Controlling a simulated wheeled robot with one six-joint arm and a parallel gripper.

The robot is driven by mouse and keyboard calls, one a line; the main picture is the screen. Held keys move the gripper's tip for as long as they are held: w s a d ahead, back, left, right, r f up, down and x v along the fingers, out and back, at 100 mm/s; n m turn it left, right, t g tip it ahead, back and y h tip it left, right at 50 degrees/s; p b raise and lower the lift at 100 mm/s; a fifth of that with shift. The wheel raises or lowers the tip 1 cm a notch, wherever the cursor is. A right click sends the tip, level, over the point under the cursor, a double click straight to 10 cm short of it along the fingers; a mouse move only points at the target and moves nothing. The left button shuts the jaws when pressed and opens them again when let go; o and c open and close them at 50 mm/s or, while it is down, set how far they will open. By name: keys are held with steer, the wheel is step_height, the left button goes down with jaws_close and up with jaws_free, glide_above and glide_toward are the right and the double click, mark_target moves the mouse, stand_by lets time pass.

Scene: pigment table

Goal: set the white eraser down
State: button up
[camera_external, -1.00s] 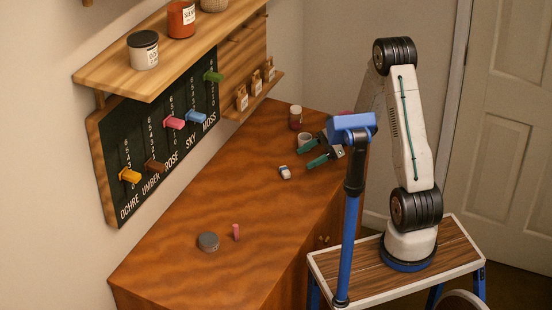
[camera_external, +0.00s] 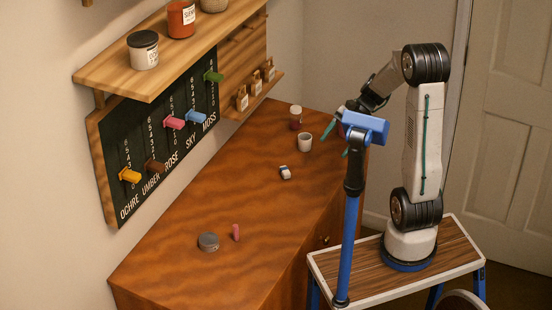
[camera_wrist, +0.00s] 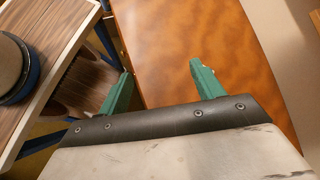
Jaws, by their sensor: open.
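The white eraser (camera_external: 285,172), with a dark bluish band, lies on the wooden table (camera_external: 215,200), left of and below the white cup in the external view. My gripper (camera_external: 337,136) is up and to the right of the eraser, partly hidden behind the blue head of a stand. In the wrist view my gripper (camera_wrist: 158,80) shows two green fingers spread wide with nothing between them.
A white cup (camera_external: 305,142) and a dark red jar (camera_external: 296,118) stand near the gripper. A grey tin (camera_external: 208,242) and pink stick (camera_external: 236,232) lie at the front. The blue stand (camera_external: 350,220) rises before the table. A slider board (camera_external: 165,135) hangs left.

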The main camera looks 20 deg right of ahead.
steer(key=s+d+r+n+t+h, duration=0.2)
steer(key=s+d+r+n+h, duration=0.1)
steer(key=s, duration=0.5)
steer(key=s+d+r+n+t+h, duration=0.2)
steer(key=s+d+r+n+h, duration=0.2)
steer(key=s+d+n+h, duration=0.2)
steer(key=s, duration=0.2)
steer(key=shift+s+d+r+n, duration=0.3)
steer(key=shift+s+d, duration=0.1)
